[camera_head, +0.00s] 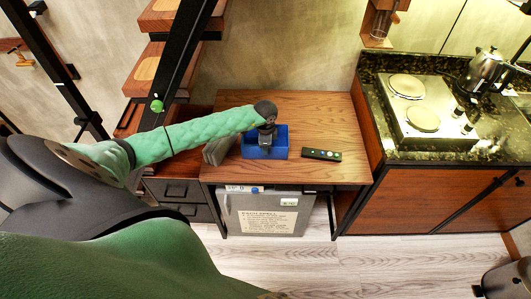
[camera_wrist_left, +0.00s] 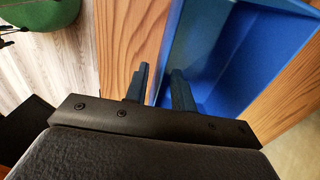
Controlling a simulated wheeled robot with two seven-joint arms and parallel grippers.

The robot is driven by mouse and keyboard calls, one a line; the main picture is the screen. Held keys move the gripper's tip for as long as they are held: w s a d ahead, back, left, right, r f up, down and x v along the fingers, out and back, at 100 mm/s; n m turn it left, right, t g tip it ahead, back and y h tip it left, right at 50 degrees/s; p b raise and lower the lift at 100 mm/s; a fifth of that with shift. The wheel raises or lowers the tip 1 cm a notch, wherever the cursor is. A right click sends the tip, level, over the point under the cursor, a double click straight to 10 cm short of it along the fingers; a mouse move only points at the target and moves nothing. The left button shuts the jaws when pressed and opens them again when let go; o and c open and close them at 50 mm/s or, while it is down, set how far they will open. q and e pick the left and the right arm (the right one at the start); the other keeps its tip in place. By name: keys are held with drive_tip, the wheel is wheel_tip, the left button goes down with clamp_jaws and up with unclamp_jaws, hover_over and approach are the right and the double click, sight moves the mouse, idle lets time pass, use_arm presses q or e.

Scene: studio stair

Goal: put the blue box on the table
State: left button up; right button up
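The blue box (camera_head: 279,141) is an open-topped tray on the wooden table (camera_head: 330,115), near the table's front edge. My left gripper (camera_head: 265,150) reaches down at the box's left part. In the left wrist view, the two dark fingers (camera_wrist_left: 160,75) stand a little apart at the edge of the blue box (camera_wrist_left: 215,50). One finger is on the outer side and the other is over the inside. Whether they press on the wall cannot be told. The box looks empty. My right gripper is not in view.
A black remote (camera_head: 321,154) lies right of the box. A grey upright object (camera_head: 217,149) stands left of it. A counter with a hotplate (camera_head: 428,108) and kettle (camera_head: 487,70) is at the right. A stair (camera_head: 160,75) rises at the left. The table's back right is clear.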

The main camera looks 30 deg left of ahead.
use_arm(q)
wheel_tip(320, 180, up, 3)
drive_tip(key=shift+r+b, duration=0.15)
drive_tip(key=shift+b, duration=0.55)
wheel_tip(320, 180, up, 4)
drive_tip(key=shift+f+b, duration=0.1)
drive_tip(key=shift+b, duration=0.55)
drive_tip(key=shift+r, duration=0.75)
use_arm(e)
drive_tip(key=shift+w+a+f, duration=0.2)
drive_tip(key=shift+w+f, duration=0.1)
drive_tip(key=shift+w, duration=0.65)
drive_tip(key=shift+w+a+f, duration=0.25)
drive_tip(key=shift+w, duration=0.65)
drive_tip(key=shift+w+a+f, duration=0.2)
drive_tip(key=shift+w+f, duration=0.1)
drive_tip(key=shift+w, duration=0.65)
